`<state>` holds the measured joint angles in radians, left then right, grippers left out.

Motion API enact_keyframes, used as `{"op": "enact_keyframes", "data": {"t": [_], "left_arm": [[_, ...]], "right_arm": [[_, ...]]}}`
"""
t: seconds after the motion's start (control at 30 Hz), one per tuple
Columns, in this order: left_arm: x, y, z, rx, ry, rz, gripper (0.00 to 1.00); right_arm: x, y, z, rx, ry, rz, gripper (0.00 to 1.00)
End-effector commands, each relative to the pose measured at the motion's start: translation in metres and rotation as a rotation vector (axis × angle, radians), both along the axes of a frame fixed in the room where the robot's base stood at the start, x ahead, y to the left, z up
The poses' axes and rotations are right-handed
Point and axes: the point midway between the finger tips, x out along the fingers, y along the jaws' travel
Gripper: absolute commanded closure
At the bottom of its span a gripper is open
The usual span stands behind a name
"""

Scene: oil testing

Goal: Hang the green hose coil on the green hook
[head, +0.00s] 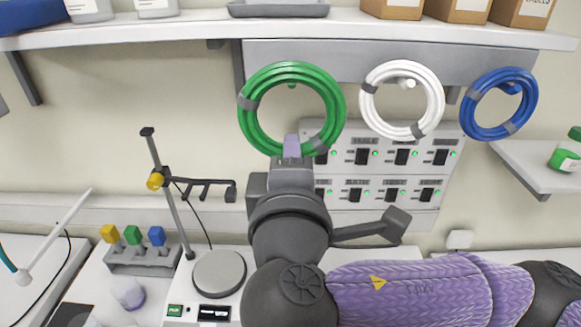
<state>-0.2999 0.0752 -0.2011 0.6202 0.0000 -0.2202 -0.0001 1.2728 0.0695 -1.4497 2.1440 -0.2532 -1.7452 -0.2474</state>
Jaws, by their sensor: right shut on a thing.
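The green hose coil (247,118) is upright against the grey rail under the shelf. The green hook (291,86) shows inside the upper part of its ring, close below the tubing. I cannot tell whether the coil rests on the hook. My right gripper (292,147) is shut on the bottom of the green coil from below. My left gripper is not in view.
A white coil (441,100) hangs on a white hook and a blue coil (476,124) on a blue hook to the right. A switch panel (420,205) is behind my right arm.

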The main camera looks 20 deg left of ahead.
Motion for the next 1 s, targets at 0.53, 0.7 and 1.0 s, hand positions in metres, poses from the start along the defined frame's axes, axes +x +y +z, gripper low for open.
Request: {"op": "enact_keyframes", "data": {"t": [0.53,0.7,1.0], "left_arm": [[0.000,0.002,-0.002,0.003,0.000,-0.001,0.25],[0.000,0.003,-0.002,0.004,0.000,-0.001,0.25],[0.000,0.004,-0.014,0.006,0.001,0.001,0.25]], "right_arm": [[0.045,0.012,-0.005,-0.002,0.000,-0.001,1.00],[0.058,0.016,-0.006,-0.001,0.001,-0.002,1.00],[0.078,0.022,-0.016,0.000,0.003,-0.001,1.00]]}}
